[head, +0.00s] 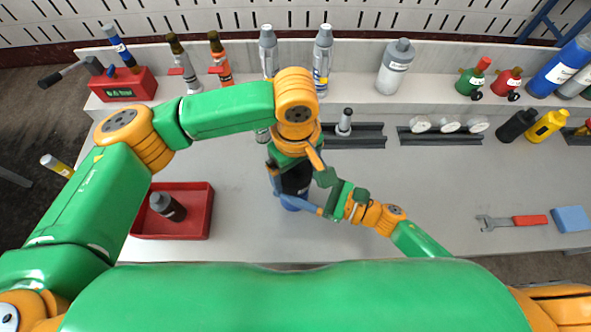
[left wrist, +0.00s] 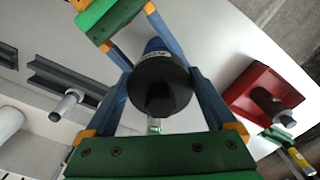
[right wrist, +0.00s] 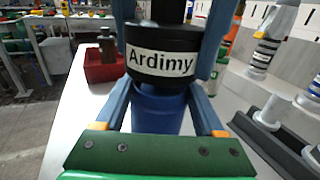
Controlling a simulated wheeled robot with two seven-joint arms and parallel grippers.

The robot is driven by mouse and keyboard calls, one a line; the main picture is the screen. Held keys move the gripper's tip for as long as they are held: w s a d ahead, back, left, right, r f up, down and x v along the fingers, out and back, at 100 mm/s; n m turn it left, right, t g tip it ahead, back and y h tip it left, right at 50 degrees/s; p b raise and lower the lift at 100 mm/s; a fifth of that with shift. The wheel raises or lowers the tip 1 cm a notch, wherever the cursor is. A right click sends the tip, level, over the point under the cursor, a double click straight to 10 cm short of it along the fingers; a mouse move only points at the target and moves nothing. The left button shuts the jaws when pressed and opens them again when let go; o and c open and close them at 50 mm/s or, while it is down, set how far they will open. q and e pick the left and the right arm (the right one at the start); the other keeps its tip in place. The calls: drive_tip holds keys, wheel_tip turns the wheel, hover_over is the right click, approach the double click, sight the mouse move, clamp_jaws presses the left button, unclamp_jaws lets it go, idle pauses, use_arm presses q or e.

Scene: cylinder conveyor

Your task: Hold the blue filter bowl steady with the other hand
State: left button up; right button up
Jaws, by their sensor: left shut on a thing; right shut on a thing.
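The filter stands upright on the bench in front of me, with a black head (head: 297,178) above a blue bowl (head: 292,204). In the right wrist view the black head (right wrist: 160,62) carries a white "Ardimy" label and the blue bowl (right wrist: 158,112) sits directly beneath it. My left gripper (head: 293,172) reaches down from above and is shut on the black head, its blue fingers on either side. My right gripper (head: 303,203) comes in low from the right and is shut around the blue bowl. The fingers partly hide the bowl.
A red tray (head: 183,237) with a dark cylinder (head: 167,206) lies to the left. Black rails (head: 352,136) run behind the filter. A wrench (head: 512,222) and a blue block (head: 571,219) lie far right. The bench between is clear. Bottles line the back ledge.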

use_arm(q)
drive_tip(key=shift+f, duration=0.65)
drive_tip(key=shift+r, duration=0.15)
drive_tip(key=shift+r, duration=0.5)
drive_tip(key=shift+f, duration=0.5)
idle(1.0)
drive_tip(key=shift+r, duration=1.4)
drive_tip(key=shift+f, duration=1.5)
idle(0.3)
drive_tip(key=shift+r, duration=0.15)
drive_tip(key=shift+r, duration=1.05)
